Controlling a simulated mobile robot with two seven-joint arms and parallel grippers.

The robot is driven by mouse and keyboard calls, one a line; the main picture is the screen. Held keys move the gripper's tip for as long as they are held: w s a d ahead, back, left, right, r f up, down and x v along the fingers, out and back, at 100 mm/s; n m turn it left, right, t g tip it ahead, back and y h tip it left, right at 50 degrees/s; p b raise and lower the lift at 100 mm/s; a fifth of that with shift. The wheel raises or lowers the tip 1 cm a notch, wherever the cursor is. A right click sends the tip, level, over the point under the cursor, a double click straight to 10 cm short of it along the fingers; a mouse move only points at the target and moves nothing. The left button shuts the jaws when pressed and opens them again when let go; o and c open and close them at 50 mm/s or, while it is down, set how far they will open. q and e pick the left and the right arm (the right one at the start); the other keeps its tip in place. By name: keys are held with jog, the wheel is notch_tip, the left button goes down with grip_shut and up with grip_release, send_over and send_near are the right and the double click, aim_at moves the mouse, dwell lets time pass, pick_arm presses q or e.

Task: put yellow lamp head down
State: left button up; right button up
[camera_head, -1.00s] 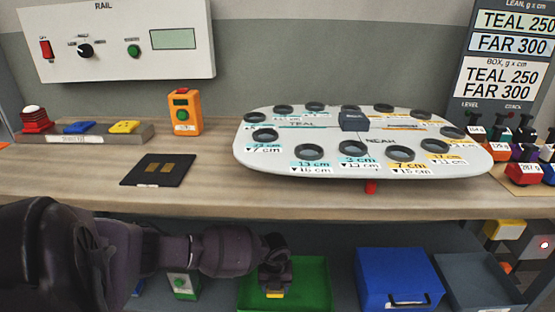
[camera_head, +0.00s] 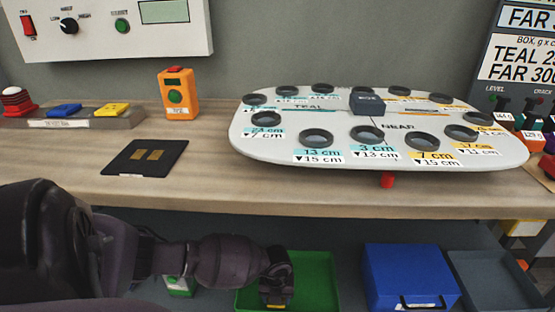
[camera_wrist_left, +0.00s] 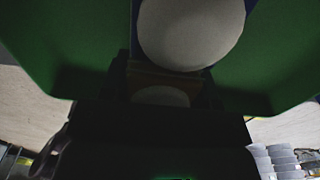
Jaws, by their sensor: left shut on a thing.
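My left gripper (camera_head: 277,298) reaches down into the green tray (camera_head: 318,282) on the lower shelf. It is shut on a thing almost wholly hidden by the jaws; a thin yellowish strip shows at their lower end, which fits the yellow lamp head. In the dark left wrist view, a large pale round face (camera_wrist_left: 192,30) and a smaller pale disc (camera_wrist_left: 160,97) show near the jaws, with the green tray (camera_wrist_left: 45,45) around. I cannot tell whether the held thing touches the tray floor. My right gripper is not in view.
A blue box (camera_head: 410,275) and a grey tray (camera_head: 497,283) stand right of the green tray. The bench edge (camera_head: 330,207) overhangs behind my arm. On the bench are a white oval board (camera_head: 300,135), a black pad (camera_head: 125,165) and a grey rack (camera_head: 85,122) with coloured pieces.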

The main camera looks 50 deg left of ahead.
pick_arm(q)
jog(key=shift+d+r, duration=0.1)
jog(key=shift+r, duration=0.1)
jog(key=shift+f, duration=0.45)
jog(key=shift+f, duration=0.1)
jog(key=o, duration=1.2)
